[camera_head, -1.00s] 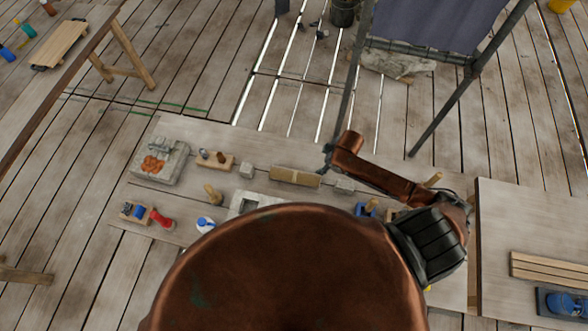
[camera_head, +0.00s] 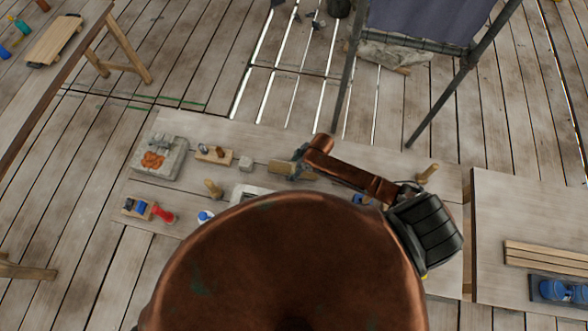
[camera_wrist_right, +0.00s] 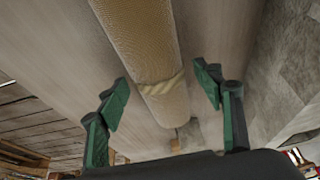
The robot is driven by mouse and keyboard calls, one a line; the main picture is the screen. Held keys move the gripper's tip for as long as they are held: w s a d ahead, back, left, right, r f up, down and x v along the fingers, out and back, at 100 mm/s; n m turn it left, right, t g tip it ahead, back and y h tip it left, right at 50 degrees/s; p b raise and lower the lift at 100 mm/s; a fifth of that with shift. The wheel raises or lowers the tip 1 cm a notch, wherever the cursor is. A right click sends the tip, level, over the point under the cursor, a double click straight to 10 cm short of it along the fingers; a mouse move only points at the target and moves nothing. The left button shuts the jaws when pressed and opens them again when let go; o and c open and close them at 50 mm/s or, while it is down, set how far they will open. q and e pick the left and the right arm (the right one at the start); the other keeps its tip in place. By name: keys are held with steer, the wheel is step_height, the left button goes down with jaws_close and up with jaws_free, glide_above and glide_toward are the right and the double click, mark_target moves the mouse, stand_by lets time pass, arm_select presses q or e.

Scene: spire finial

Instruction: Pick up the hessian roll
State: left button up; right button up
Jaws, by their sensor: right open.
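The hessian roll (camera_head: 281,167) is a tan cylinder lying on the wooden table, partly hidden by my right gripper in the head view. In the right wrist view the roll (camera_wrist_right: 142,40) runs down between the fingers, with a paler band (camera_wrist_right: 161,85) around it. My right gripper (camera_head: 299,158) is at the roll's right part in the head view. In the wrist view its green fingers (camera_wrist_right: 162,82) are open, one on each side of the roll, with gaps between them and it. My left gripper is not in view.
A second table (camera_head: 490,215) is at the right. My copper body hides the front.

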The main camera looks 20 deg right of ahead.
steer(key=shift+c, duration=0.5)
steer(key=c, duration=1.4)
